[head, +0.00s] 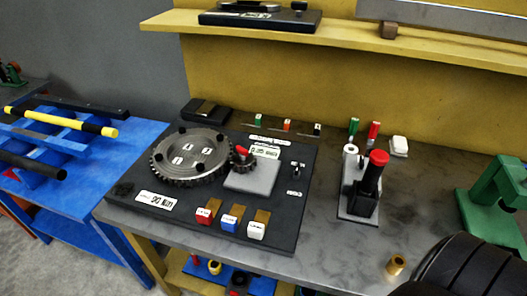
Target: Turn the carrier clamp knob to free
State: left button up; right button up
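A black panel (125,215) lies on the grey bench top and carries a large toothed metal disc (172,172) with small labels and black studs. Right of the disc is a small gear on a light grey block (255,180), with a red-tipped knob (241,151) over it. A small dark-and-silver knob (297,165) stands near the panel's right side with small labels by it. The labels are too small to read, so I cannot tell which knob is the carrier clamp knob or its setting.
Red (204,216), blue (230,221) and white (257,230) blocks line the panel's front edge. A red-capped black cylinder (372,180) stands on a plate to the right. A brass ring (396,266) is near the front edge. A green stand (495,200) is far right. A shelf hangs behind.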

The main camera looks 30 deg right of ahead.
aim_at(296, 173)
jog(key=z, duration=1.3)
